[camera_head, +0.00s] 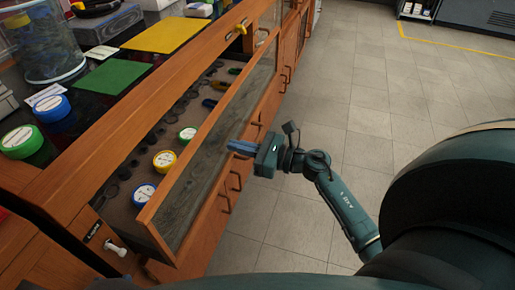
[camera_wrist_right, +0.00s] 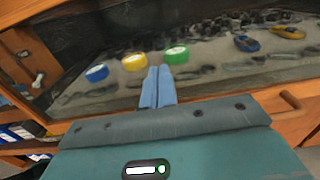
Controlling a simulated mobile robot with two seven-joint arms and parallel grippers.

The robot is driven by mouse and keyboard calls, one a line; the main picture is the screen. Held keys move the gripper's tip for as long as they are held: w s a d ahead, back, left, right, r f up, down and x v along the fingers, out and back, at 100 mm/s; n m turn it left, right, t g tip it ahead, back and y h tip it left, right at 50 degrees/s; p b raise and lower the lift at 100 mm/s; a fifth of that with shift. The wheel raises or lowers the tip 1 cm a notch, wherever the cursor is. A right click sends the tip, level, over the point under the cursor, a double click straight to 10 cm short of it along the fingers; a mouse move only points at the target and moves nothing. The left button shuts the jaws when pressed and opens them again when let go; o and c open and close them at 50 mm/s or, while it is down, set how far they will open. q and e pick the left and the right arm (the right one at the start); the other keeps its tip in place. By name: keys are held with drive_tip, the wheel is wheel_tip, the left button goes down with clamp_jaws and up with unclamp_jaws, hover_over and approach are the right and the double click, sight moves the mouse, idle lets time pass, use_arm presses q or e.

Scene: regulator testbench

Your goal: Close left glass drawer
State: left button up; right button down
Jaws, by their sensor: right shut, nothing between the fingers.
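The left glass drawer (camera_head: 190,192) is pulled open from the wooden bench, its wood-framed glass front standing out towards the aisle. Inside it lie a blue-lidded jar (camera_head: 144,194), a yellow-lidded jar (camera_head: 164,160), a green-lidded jar (camera_head: 187,134) and several dark small parts. My right gripper (camera_head: 232,146) is shut and empty, its blue fingers at the outer side of the glass front, near mid-length. In the right wrist view the fingers (camera_wrist_right: 159,72) point at the glass, with the jars behind it; I cannot tell whether they touch it. My left gripper is not in view.
The bench top holds a green mat (camera_head: 112,77), a yellow mat (camera_head: 166,35), a large clear container (camera_head: 40,45) and lidded jars. Wooden cabinets with dark handles (camera_head: 225,198) stand below the drawer. The tiled floor (camera_head: 390,90) to the right is clear.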

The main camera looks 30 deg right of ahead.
drive_tip(key=shift+w+a, duration=0.35)
drive_tip(key=shift+w, duration=0.1)
